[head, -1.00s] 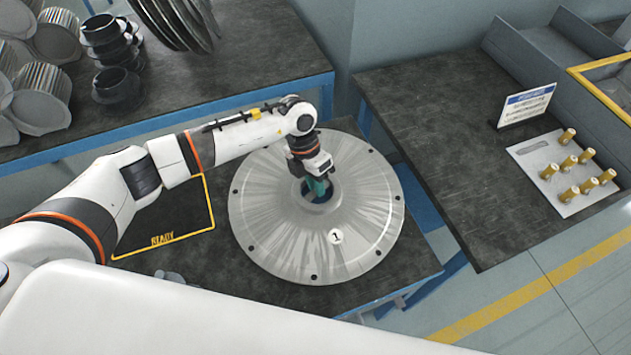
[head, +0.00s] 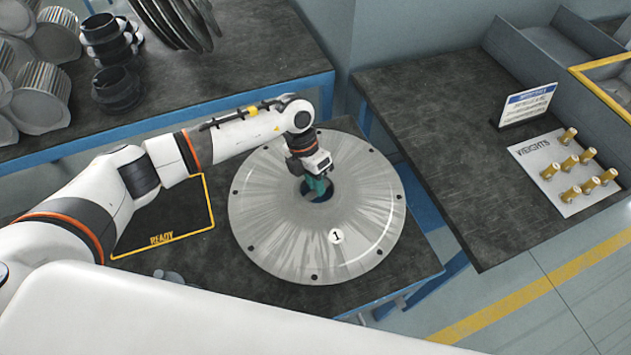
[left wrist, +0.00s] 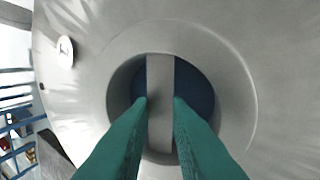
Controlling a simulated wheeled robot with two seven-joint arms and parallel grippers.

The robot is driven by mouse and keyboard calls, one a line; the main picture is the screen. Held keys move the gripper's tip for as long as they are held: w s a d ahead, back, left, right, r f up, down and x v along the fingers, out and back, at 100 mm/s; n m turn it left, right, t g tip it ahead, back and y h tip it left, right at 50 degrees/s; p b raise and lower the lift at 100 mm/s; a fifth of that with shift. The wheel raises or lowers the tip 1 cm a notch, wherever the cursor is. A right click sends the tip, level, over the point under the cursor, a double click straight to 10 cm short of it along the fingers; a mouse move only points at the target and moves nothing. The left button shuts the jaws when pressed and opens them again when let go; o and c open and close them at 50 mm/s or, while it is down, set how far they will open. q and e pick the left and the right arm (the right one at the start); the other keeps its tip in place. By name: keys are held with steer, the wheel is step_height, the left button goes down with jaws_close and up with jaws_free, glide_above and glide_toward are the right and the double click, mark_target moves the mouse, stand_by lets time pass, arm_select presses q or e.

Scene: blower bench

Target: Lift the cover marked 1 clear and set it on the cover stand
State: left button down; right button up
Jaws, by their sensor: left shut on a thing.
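The cover marked 1 (head: 290,235) is a large round silvery disc with small holes around its rim. It lies on a dark bench top in the middle of the head view. My left gripper (head: 319,188) reaches down into the hole at its centre. In the left wrist view, the teal fingers (left wrist: 160,103) are shut on a flat metal bar (left wrist: 160,125) that crosses the hole of the cover (left wrist: 225,50). The white label "1" also shows there at the left. I cannot make out a cover stand. My right gripper is not in view.
A yellow-outlined READY area (head: 165,215) lies left of the cover. The right bench (head: 440,120) holds a sign (head: 527,104) and a WEIGHTS board (head: 540,150) with several brass pieces. Black rings (head: 117,90) and finned drums (head: 40,98) stand on the back bench.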

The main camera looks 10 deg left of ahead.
arm_select(q)
steer(key=shift+f+b, duration=0.6)
steer(key=shift+b, duration=0.05)
stand_by(0.8)
steer(key=c, duration=1.3)
jaws_free()
steer(key=shift+s+f, duration=0.15)
steer(key=shift+f, duration=0.05)
steer(key=shift+b+v, duration=1.6)
steer(key=shift+v, duration=4.6)
